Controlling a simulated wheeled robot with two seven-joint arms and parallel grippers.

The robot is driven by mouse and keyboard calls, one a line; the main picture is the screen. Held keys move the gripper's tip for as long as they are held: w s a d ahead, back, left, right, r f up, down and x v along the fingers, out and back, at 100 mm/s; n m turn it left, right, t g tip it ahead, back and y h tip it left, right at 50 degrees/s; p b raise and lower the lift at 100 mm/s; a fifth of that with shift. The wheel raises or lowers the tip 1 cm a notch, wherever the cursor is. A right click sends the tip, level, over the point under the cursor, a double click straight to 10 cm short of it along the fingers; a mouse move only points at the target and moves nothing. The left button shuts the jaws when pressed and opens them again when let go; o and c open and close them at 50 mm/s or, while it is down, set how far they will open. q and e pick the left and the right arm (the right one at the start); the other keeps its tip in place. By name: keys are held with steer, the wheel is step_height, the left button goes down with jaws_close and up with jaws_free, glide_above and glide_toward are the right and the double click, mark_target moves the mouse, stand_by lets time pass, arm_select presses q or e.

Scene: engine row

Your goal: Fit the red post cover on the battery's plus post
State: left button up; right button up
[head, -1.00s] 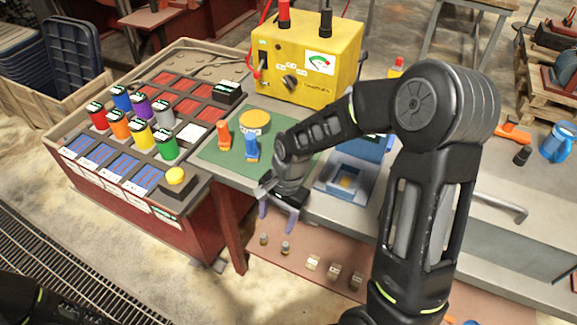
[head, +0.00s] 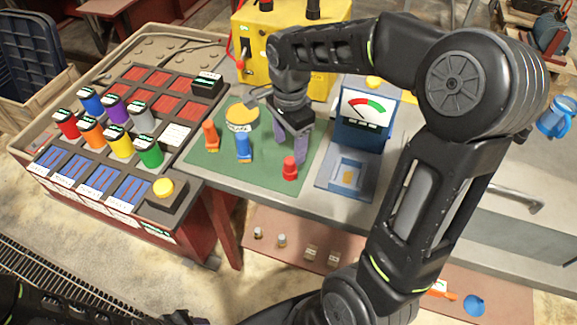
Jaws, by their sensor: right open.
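A small red cap-shaped piece, which looks like the red post cover (head: 289,168), stands on the green mat (head: 205,164) near the mat's front right. My right gripper (head: 289,154) points down just behind and above it in the picture. Its two purple-grey fingers are apart, with nothing seen held between them. I cannot tell whether a finger touches the cover. I cannot make out the battery or its plus post for certain. My left gripper is out of view.
Blue (head: 243,148) and orange (head: 210,136) pieces and a yellow-topped round item (head: 241,117) stand left on the mat. A blue meter unit (head: 362,128) stands to the right, a yellow box (head: 248,42) behind. A rack of coloured cylinders (head: 100,85) is at left.

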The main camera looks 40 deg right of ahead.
mark_target(289, 160)
steer(key=shift+f, duration=1.05)
steer(key=shift+f+p, duration=0.75)
steer(key=shift+f, duration=1.9)
jaws_close()
